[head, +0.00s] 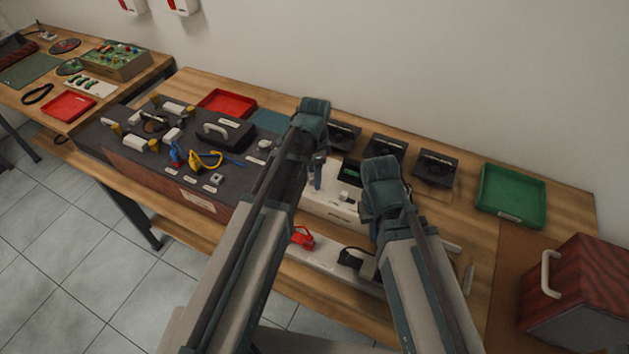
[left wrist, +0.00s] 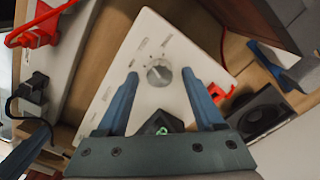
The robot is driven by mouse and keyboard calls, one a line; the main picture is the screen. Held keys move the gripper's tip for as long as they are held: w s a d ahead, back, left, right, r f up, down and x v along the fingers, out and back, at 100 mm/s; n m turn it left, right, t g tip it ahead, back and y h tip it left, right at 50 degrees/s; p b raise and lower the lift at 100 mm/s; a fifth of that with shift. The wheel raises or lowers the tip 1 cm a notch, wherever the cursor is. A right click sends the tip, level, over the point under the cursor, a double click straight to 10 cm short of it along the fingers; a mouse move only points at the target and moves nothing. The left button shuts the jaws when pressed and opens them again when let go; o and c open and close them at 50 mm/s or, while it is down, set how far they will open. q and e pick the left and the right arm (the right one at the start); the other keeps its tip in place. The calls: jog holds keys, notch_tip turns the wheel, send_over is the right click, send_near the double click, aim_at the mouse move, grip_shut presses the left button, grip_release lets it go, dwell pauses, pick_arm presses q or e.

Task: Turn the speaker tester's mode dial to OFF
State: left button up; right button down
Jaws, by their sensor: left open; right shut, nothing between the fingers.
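The speaker tester (head: 335,205) is a white box in the middle of the bench, partly behind my arms. Its white sloping top (left wrist: 125,95) fills the middle of the left wrist view. The round grey mode dial (left wrist: 159,73) is on it, with small labels around it, too small to read. A dark display with a green mark (left wrist: 162,124) is nearer the wrist. My left gripper (left wrist: 160,78) is open over the tester, one finger either side of the dial, apparently not touching it. In the head view my left gripper (head: 316,180) hangs over the tester's left part. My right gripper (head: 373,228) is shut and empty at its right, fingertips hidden.
A red clip (head: 302,238) and a black clip (head: 350,258) lie on a white strip in front. Black speaker boxes (head: 437,168) stand behind. The hifi (head: 160,165) is left; a green tray (head: 512,195) and wooden cabinet (head: 580,285) are right.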

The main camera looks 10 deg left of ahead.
pick_arm(q)
jog(key=shift+f, duration=0.15)
grip_shut()
jog(key=shift+n, duration=0.3)
jog(key=n, duration=0.3)
jog(key=shift+n, duration=0.4)
jog(key=n, duration=0.9)
jog(key=shift+a, duration=0.1)
jog(key=shift+n, duration=2.2)
